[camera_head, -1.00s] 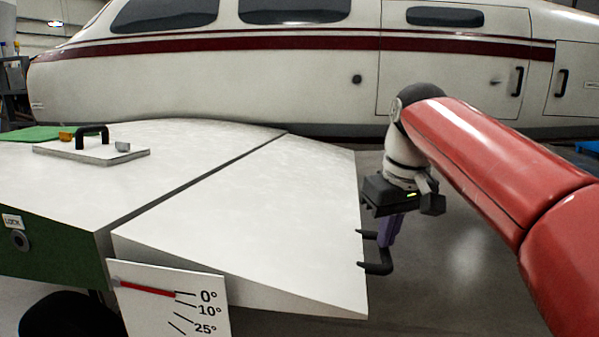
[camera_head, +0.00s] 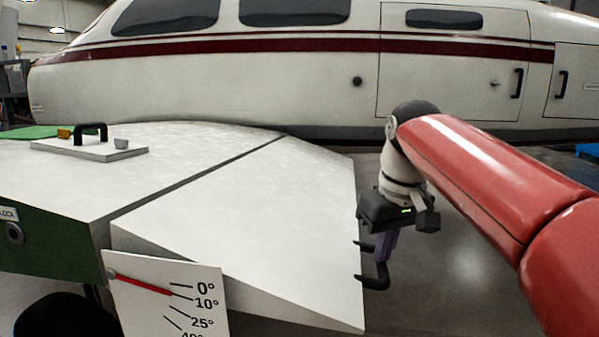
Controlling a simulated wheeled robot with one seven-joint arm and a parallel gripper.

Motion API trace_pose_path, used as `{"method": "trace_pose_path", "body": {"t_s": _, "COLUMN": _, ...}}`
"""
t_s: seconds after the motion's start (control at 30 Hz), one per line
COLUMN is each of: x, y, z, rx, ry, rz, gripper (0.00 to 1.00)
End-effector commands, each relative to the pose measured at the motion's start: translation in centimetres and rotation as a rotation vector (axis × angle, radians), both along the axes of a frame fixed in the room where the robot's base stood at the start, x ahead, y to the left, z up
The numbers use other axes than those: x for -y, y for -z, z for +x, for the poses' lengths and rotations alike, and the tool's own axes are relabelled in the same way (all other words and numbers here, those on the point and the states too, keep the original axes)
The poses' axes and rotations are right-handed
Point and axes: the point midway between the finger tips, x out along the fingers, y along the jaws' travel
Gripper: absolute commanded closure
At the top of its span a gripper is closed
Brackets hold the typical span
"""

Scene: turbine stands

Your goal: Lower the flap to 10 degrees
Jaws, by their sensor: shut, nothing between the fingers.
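The flap (camera_head: 255,235) is the white panel right of the dark gap in the wing, and it tilts down toward its right edge. A black U-shaped handle (camera_head: 376,280) sticks out from that edge. My gripper (camera_head: 383,258) is shut with its purple fingers pointing down at the handle; whether they touch it I cannot tell. The angle scale (camera_head: 150,310) at the near side carries a red pointer (camera_head: 145,284). The pointer's tip is at about the 10° mark, below the 0° mark.
The fixed wing part (camera_head: 150,180) holds a small plate (camera_head: 90,150) with a black handle. A LOCK label and round knob (camera_head: 14,233) sit on its green end. A white aircraft (camera_head: 290,85) stands behind.

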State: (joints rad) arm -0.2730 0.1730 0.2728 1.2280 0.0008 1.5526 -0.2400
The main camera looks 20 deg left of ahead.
Motion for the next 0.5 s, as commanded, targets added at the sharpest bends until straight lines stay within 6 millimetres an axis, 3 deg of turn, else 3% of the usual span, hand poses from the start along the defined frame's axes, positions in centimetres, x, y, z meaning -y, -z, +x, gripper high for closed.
{"method": "trace_pose_path", "body": {"t_s": 0.27, "x": -0.14, "y": 0.65, "z": -0.07, "rx": -0.001, "ry": -0.001, "rz": 0.000, "gripper": 1.00}}
{"method": "trace_pose_path", "body": {"t_s": 0.5, "x": -0.13, "y": -0.33, "z": -0.06, "rx": -0.001, "ry": 0.000, "rz": 0.000, "gripper": 1.00}}
